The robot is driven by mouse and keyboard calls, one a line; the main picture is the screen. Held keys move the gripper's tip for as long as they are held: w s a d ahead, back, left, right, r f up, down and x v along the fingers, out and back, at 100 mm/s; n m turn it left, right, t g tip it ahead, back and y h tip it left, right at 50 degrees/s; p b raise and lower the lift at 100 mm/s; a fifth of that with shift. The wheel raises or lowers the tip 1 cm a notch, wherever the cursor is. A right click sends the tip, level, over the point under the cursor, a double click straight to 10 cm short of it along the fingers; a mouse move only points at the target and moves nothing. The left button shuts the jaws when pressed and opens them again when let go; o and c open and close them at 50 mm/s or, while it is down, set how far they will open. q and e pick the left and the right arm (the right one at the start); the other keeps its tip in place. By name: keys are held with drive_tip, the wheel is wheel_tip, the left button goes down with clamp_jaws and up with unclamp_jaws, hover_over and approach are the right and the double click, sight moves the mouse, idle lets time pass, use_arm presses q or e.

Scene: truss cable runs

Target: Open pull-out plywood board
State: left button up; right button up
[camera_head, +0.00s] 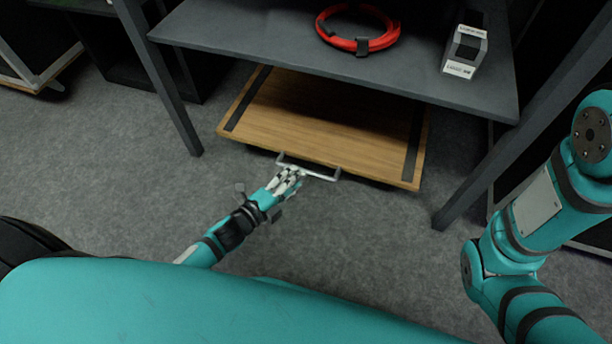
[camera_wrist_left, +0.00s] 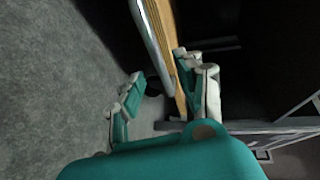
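The plywood board (camera_head: 310,118) lies below the grey tabletop, with dark strips along both sides. Its front part shows and its back is hidden under the top. A pale metal bar handle (camera_head: 321,177) is fixed to its front edge. My left gripper (camera_head: 290,178) is at the handle's left part. In the left wrist view, the left gripper's fingers (camera_wrist_left: 165,88) are spread apart, with the handle (camera_wrist_left: 152,42) and the board's edge (camera_wrist_left: 180,45) just ahead between them. I cannot tell whether a finger touches the handle. My right arm shows at the right, but its gripper is out of view.
The grey tabletop (camera_head: 310,62) carries a red cable coil (camera_head: 358,38) and a small grey-and-white box (camera_head: 465,50). Dark legs stand left (camera_head: 165,80) and right (camera_head: 500,160) of the board. The grey carpet in front is clear.

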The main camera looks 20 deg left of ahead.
sight(306, 171)
use_arm(q)
drive_tip(key=b+x, duration=0.1)
drive_tip(key=x, duration=0.4)
drive_tip(key=shift+f+b, duration=0.1)
drive_tip(key=shift+b, duration=0.3)
clamp_jaws()
